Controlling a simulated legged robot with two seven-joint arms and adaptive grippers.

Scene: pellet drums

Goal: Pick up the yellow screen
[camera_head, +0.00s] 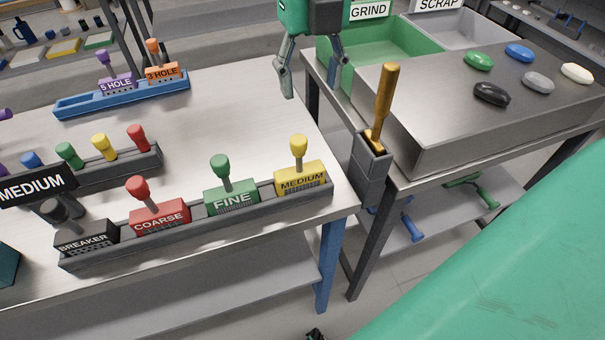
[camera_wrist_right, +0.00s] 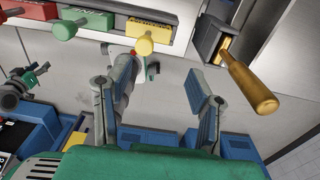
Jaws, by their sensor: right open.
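The yellow screen (camera_head: 300,178), labelled MEDIUM with a round knob on top, stands upright at the right end of the dark front rack (camera_head: 215,224). It also shows in the right wrist view (camera_wrist_right: 146,33), near the top. My right gripper (camera_head: 312,88) is beyond it at the top of the head view, fingers down, spread and empty. In the wrist view my right gripper (camera_wrist_right: 163,88) is open, with the yellow screen above and left of the gap between its fingers, apart from them. My left gripper is not in view.
Green FINE (camera_head: 231,196) and red COARSE (camera_head: 160,216) screens share the rack with a dark BREAKER. A gold-handled tool (camera_head: 386,95) stands in a dark holder (camera_head: 370,172) to the right. A green GRIND bin (camera_head: 395,50) lies beyond. The tabletop behind the yellow screen is clear.

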